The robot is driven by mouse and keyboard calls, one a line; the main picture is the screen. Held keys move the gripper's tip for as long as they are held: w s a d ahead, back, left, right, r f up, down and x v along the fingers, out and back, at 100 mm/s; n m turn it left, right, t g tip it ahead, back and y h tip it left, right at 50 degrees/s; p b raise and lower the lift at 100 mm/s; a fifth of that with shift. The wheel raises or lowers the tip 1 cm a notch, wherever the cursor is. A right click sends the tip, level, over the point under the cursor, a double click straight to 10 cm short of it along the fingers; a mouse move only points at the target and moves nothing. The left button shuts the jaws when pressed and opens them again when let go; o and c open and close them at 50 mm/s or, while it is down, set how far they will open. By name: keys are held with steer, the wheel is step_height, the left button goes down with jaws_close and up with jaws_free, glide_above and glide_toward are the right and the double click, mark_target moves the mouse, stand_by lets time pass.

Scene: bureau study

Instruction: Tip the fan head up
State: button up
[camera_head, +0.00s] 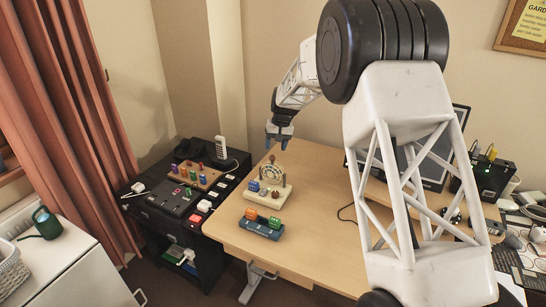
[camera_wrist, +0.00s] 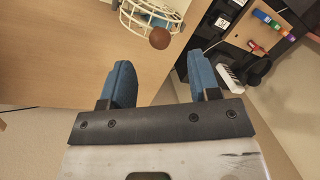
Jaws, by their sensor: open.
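On the desk, a cream base (camera_head: 268,194) carries a small round, cage-like upright part (camera_head: 271,172), which looks like the fan head. In the wrist view a white wire cage (camera_wrist: 136,20) with a brown ball (camera_wrist: 160,38) shows at the top edge, cut off by the frame. My gripper (camera_head: 279,141) is above and behind this object, fingers pointing down. In the wrist view my gripper (camera_wrist: 160,75) has its two blue fingers apart, nothing between them. The head's exact tilt is too small to tell.
A blue block with green and orange parts (camera_head: 262,224) stands in front on the desk (camera_head: 310,240). A black cabinet (camera_head: 150,215) at left holds a peg board (camera_head: 196,176) and a phone (camera_head: 221,148). A monitor stands right.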

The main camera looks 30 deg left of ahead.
mark_target(273, 156)
steer(key=shift+s+a+f, duration=0.1)
steer(key=shift+a+f, duration=0.05)
steer(key=shift+f, duration=0.75)
steer(key=shift+s+a+f, duration=0.1)
steer(key=shift+a+f, duration=0.05)
steer(key=shift+f, duration=0.75)
steer(key=shift+s+a+f, duration=0.1)
steer(key=shift+a+f, duration=0.05)
steer(key=shift+f, duration=0.75)
jaws_close()
